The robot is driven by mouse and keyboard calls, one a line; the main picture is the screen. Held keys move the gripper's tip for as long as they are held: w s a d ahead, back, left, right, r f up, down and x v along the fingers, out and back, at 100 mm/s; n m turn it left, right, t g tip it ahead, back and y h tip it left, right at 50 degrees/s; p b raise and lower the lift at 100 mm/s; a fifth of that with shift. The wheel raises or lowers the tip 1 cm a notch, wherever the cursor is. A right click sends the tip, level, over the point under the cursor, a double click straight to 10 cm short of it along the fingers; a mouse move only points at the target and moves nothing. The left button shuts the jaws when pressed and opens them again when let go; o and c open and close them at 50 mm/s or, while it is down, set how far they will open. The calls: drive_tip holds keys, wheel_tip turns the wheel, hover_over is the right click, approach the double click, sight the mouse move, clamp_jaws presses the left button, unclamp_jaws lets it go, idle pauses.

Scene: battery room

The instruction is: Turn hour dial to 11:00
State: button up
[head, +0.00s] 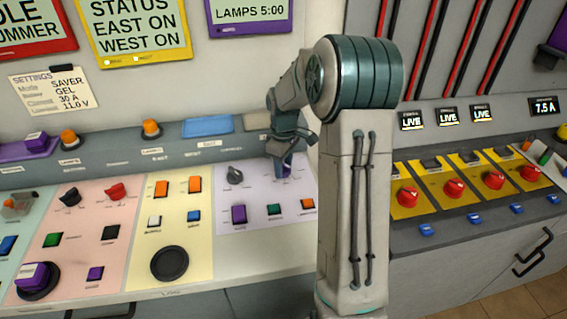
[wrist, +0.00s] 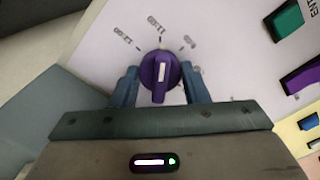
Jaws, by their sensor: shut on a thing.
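The hour dial (wrist: 160,70) is a round purple knob with a raised grip bar and a white line, on a pale lilac panel. In the wrist view the bar runs almost straight up and down, and small upside-down labels arc above it. The middle label seems to read 11:00, nearly in line with the bar. My gripper (wrist: 160,82) has its two blue fingers on either side of the dial and is shut on it. In the head view a bit of the purple dial (head: 285,172) shows below my gripper (head: 282,158), mostly hidden.
A dark rotary knob (head: 235,174) sits left of the dial. A purple button (head: 239,214), a green button (head: 274,209) and an orange button (head: 307,204) lie in front. Red knobs on yellow plates (head: 407,195) stand right of my arm. A sign (head: 250,13) reads LAMPS 5:00.

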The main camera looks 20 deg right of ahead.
drive_tip(key=shift+w+n, duration=0.1)
drive_tip(key=shift+n, duration=0.5)
drive_tip(key=o, duration=1)
wheel_tip(320, 180, up, 14)
drive_tip(key=shift+f, duration=0.1)
drive_tip(key=s+a+m+t, duration=0.1)
drive_tip(key=s+a+m, duration=0.2)
drive_tip(key=s, duration=0.5)
drive_tip(key=s+a+f+m+t, duration=0.1)
drive_tip(key=s+a+m, duration=0.2)
drive_tip(key=s, duration=0.6)
drive_tip(key=s+a+f+m+t, duration=0.1)
drive_tip(key=s+a+m, duration=0.2)
drive_tip(key=s+a, duration=0.2)
drive_tip(key=shift+s+f, duration=0.15)
drive_tip(key=shift+s, duration=1.55)
